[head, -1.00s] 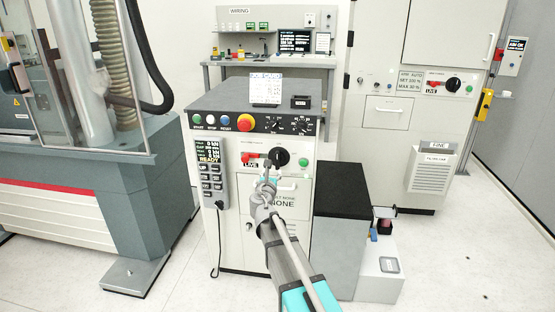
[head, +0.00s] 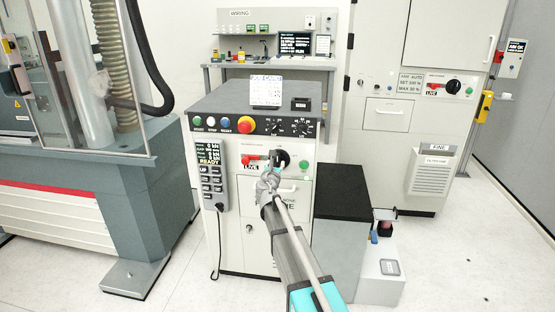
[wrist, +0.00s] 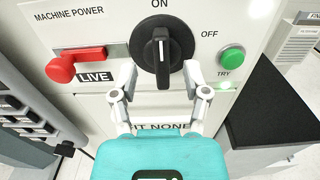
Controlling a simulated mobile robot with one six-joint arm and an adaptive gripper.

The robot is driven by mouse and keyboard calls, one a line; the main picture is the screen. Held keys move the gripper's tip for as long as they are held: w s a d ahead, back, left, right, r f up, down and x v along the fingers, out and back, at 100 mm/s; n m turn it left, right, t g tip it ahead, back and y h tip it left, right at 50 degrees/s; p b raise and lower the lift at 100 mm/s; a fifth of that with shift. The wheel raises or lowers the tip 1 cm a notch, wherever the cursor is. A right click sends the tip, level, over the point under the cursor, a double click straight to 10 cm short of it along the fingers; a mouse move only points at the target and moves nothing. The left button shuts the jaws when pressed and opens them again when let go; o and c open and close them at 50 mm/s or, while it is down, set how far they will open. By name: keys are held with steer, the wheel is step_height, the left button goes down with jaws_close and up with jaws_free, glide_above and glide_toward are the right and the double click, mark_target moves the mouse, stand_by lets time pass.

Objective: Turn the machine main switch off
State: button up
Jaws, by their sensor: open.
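The main switch is a black rotary knob (wrist: 162,55) on a light panel marked MACHINE POWER. In the wrist view its grip bar stands upright, with its white line toward ON at the top; OFF is at the upper right. In the head view the knob (head: 283,156) is partly hidden by my arm. My gripper (wrist: 160,76) is open, one finger on each side of the lower grip bar. I cannot tell whether either finger touches it.
A red lever (wrist: 75,65) with a LIVE label sits left of the knob. A green TRY button (wrist: 231,60) is close on its right. The hand pendant (head: 211,175) hangs at the cabinet's left. A black-topped block (head: 341,191) stands at the right.

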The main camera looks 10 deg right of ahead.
mark_target(277, 159)
steer(key=shift+x, duration=2.75)
jaws_close()
